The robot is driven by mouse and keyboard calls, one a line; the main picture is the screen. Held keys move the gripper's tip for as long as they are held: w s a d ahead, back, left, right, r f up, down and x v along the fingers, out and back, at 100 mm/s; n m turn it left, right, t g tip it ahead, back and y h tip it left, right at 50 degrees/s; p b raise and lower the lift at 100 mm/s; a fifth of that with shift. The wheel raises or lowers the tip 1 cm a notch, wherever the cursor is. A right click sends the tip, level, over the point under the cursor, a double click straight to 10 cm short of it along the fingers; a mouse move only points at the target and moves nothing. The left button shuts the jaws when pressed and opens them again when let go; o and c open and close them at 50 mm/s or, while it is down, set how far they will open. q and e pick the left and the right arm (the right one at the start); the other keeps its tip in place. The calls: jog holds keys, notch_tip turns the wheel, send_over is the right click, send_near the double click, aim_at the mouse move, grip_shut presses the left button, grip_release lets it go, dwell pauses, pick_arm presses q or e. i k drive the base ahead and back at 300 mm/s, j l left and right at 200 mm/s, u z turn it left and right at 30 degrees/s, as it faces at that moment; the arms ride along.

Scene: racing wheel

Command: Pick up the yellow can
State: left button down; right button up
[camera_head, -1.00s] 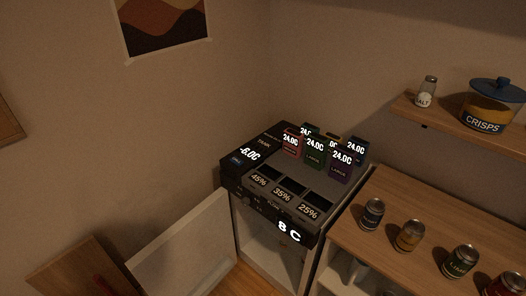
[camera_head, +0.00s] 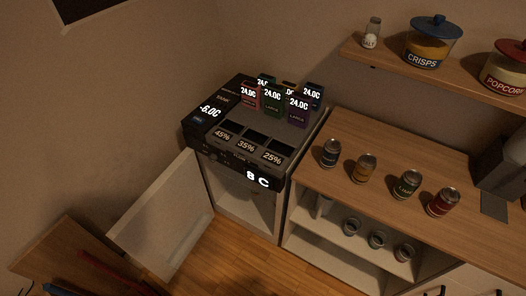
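Several cans stand upright in a row on the wooden counter, right of centre in the head view. The yellow-orange can (camera_head: 365,168) is second from the left. A dark blue can (camera_head: 330,153) stands to its left. A green can (camera_head: 406,184) and a red can (camera_head: 443,202) stand to its right. The yellow can stands apart from its neighbours and nothing touches it. Neither of my grippers shows in the view.
A black machine with displays (camera_head: 238,165) stands left of the counter (camera_head: 370,130), with its white door (camera_head: 160,222) open. The lower shelf holds more cans (camera_head: 377,240). A wall shelf (camera_head: 440,72) above carries a salt shaker (camera_head: 372,33), a crisps jar (camera_head: 432,45) and a popcorn jar (camera_head: 508,70).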

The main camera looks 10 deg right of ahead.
aim_at(366, 163)
jog(key=z, duration=1.35)
